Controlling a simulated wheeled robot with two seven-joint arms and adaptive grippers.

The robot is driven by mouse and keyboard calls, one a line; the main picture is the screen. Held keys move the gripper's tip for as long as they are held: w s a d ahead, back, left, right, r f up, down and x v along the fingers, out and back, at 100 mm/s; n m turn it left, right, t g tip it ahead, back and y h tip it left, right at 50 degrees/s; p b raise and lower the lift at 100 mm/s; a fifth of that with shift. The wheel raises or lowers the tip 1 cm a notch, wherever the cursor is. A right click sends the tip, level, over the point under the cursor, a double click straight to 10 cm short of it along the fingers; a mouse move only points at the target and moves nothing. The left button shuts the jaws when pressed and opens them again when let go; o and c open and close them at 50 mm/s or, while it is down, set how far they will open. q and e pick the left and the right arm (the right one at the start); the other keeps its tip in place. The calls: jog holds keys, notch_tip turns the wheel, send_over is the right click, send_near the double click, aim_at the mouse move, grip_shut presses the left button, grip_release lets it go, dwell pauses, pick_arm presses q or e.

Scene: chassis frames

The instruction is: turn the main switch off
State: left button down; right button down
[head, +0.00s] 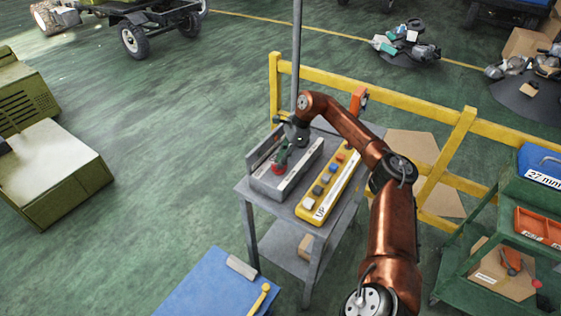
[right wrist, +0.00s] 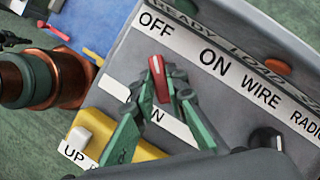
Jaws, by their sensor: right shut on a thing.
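The main switch is a red handle (right wrist: 158,80) on the grey control box (head: 262,184). In the right wrist view, OFF and ON are printed on a white strip (right wrist: 183,42) above it. The handle's upper end points up, nearer the OFF word than the ON word. My right gripper (right wrist: 160,92) has its green fingers closed around the handle. In the head view, my right gripper (head: 281,163) reaches down onto the box, and its wrist hides part of it. My left gripper is in neither view.
The box stands on a grey cart (head: 246,190) beside a yellow button panel (head: 335,178) marked UP. A black knob (right wrist: 266,140) is on the box. A yellow rail (head: 400,98) and a thin post (head: 297,45) stand behind. A blue surface (head: 205,290) is in front.

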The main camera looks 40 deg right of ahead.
jog(key=c, duration=1.9)
grip_release()
jog(key=shift+c, duration=0.2)
jog(key=v, duration=1.2)
